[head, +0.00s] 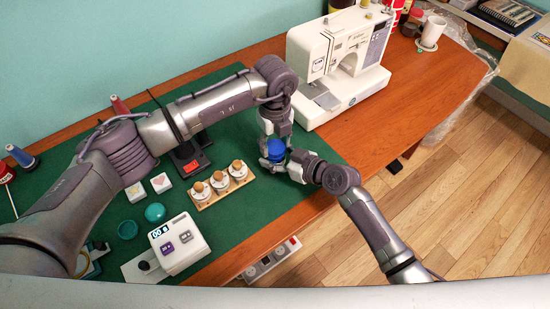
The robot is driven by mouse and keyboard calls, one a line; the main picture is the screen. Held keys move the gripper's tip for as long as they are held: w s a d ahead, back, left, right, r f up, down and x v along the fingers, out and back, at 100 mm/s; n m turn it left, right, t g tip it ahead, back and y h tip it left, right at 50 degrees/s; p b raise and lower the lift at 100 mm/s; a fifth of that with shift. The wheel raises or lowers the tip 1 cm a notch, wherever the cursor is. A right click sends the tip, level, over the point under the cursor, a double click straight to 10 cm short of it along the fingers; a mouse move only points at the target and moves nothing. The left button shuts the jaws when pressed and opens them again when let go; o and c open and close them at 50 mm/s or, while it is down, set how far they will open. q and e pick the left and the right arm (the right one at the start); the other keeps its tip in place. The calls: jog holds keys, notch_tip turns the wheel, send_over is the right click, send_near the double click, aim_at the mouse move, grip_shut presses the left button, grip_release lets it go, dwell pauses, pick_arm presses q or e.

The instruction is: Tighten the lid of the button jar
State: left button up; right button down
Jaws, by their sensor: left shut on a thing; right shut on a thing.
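The button jar (275,158) is at the right part of the green mat, largely hidden between my two grippers. Its blue lid (275,147) shows on top, and the jar looks upright. My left gripper (275,143) reaches down from behind and is shut at the lid. My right gripper (273,163) comes in from the right, lower down, and is shut around the jar's body. The fingers hide most of the jar, and I cannot tell how the lid sits on the rim.
A white sewing machine (340,55) stands just behind. A wooden holder (222,188) with several cork-topped jars is left of the grippers. A white device (178,243) and teal round pieces (155,212) lie further left. A mug (432,32) is far right. The wooden tabletop (425,105) at right is clear.

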pick_arm(q)
jog(key=m, duration=0.6)
jog(key=shift+m, duration=0.4)
jog(key=m, duration=0.6)
jog(key=shift+m, duration=0.4)
jog(key=m, duration=0.6)
jog(key=shift+m, duration=0.4)
jog(key=m, duration=0.5)
jog(key=o, duration=1.4)
jog(key=shift+c, duration=0.2)
notch_tip(320, 180, up, 12)
